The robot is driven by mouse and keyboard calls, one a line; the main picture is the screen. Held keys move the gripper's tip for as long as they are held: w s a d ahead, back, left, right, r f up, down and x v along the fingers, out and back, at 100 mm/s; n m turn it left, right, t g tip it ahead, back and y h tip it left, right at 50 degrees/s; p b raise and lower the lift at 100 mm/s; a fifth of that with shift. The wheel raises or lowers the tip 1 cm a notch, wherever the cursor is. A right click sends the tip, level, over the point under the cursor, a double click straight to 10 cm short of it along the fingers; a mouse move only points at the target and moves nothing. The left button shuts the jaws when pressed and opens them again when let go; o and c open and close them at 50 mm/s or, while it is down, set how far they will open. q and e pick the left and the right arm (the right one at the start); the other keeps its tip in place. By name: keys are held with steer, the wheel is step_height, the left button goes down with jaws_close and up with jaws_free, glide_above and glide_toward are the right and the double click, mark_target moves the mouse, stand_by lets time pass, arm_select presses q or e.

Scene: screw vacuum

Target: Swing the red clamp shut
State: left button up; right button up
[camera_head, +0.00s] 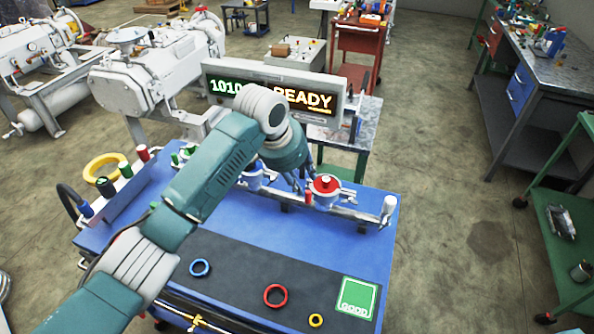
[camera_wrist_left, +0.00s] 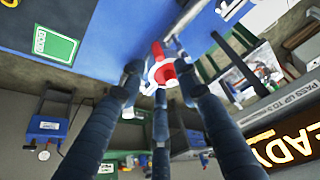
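The red clamp (camera_head: 325,184) sits on a round pale fitting at the right part of the rail on the blue bench. It has a red round top, and a small upright red piece stands at its left. In the left wrist view the red clamp (camera_wrist_left: 166,76) shows between the fingertips. My left gripper (camera_head: 301,184) comes down just left of the clamp. In the wrist view my left gripper (camera_wrist_left: 160,78) has its dark fingers spread apart around the clamp's red part. Contact cannot be told. My right gripper is out of view.
A display (camera_head: 272,92) reading "READY" stands behind the bench. A white-topped post (camera_head: 388,208) is at the rail's right end.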

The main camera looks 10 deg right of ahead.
arm_select(q)
steer(key=v, duration=0.3)
steer(key=shift+s+r, duration=0.1)
steer(key=shift+r, duration=0.25)
steer(key=shift+f, duration=0.1)
